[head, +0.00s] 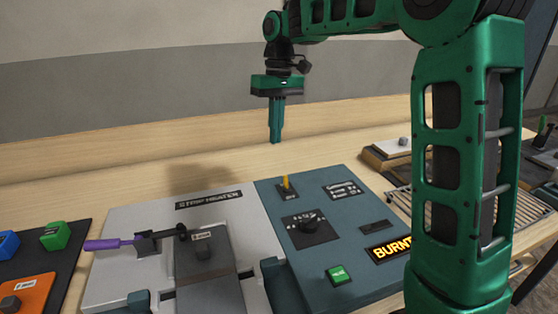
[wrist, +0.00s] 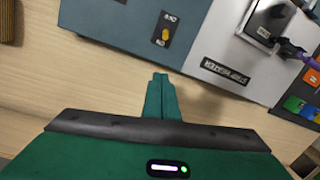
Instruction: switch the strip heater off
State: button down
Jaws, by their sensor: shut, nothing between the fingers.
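The strip heater (head: 128,218) is a light grey panel with a black "STRIP HEATER" label and a purple-handled lever (head: 105,244). Beside it is a teal console (head: 265,205) with a yellow toggle switch (head: 286,183), a black rotary knob (head: 307,223), a green button (head: 339,274) and a lit amber display (head: 390,250) that begins "BURN"; my arm hides its end. The yellow toggle also shows in the wrist view (wrist: 165,35), between small markings. My gripper (head: 275,140) is shut and empty, pointing down above the table behind the console, apart from the toggle.
A dark panel with blue, green and orange blocks (head: 54,236) lies at the left. A wire rack (head: 425,205) and a stacked block (head: 395,150) stand at the right. The wooden table (head: 150,183) is bare behind the panels.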

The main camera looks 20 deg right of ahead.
aim_at(286, 181)
jog(key=f, duration=0.6)
jog(key=s+a+f, duration=0.1)
jog(key=f, duration=0.2)
jog(key=shift+f, duration=0.1)
jog(key=shift+s+d+f, duration=0.1)
jog(key=shift+s+f, duration=0.15)
jog(key=shift+s+d+r, duration=0.25)
jog(key=shift+s+r, duration=0.15)
jog(key=shift+s, duration=0.4)
jog(key=shift+s+d+r, duration=0.2)
jog(key=shift+s+r, duration=0.15)
jog(key=shift+s, duration=0.4)
jog(key=shift+a, duration=0.1)
